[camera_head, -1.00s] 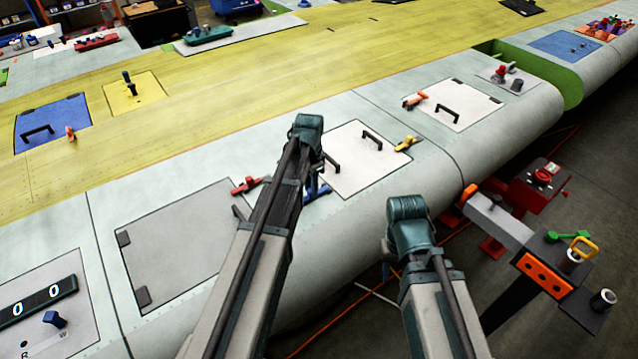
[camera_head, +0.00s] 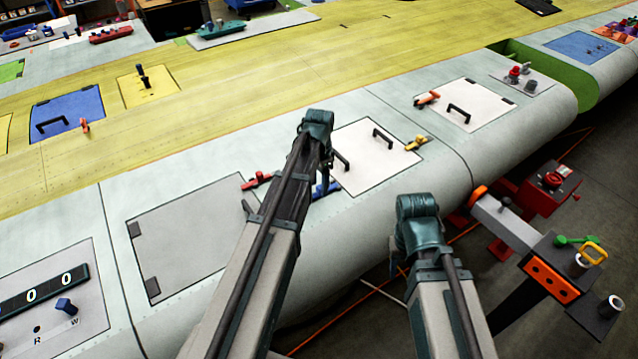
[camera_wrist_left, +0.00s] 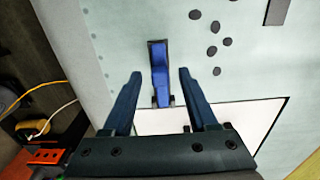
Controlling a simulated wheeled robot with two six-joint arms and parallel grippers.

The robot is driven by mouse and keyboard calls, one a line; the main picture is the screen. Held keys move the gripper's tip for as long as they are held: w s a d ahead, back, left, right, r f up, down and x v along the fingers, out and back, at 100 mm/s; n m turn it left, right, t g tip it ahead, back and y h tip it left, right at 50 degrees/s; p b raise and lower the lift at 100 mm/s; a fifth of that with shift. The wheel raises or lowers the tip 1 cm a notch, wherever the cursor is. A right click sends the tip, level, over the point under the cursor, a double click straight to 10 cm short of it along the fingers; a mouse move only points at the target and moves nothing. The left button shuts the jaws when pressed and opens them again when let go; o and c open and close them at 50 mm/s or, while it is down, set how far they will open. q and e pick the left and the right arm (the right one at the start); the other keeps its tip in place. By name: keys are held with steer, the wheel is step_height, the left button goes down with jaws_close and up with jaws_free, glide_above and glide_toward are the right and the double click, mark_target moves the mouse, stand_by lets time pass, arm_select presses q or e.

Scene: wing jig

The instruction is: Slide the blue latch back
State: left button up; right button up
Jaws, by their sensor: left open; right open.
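The blue latch (camera_wrist_left: 160,78) sits on the pale green wing skin at the edge of a white panel (camera_wrist_left: 240,115). In the head view the blue latch (camera_head: 327,188) is partly hidden behind my left arm. My left gripper (camera_wrist_left: 159,74) is open, with one finger on each side of the latch and visible gaps to both. I cannot tell how deep the fingertips reach. In the head view my left gripper (camera_head: 325,168) is mostly hidden by its own wrist. My right gripper (camera_head: 398,264) is open beside the wing's rounded front edge, largely hidden by its arm.
The white panel (camera_head: 365,180) has two black handles and a yellow latch (camera_head: 416,143) on its right. A red latch (camera_head: 257,180) lies beside a grey panel (camera_head: 190,240). A red fixture (camera_head: 550,190) and a tool bracket (camera_head: 550,280) stand off the wing's right side.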

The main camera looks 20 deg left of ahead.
mark_target(319, 187)
arm_select(q)
step_height(319, 187, up, 13)
steer(key=p, duration=1.2)
arm_select(e)
step_height(319, 187, up, 13)
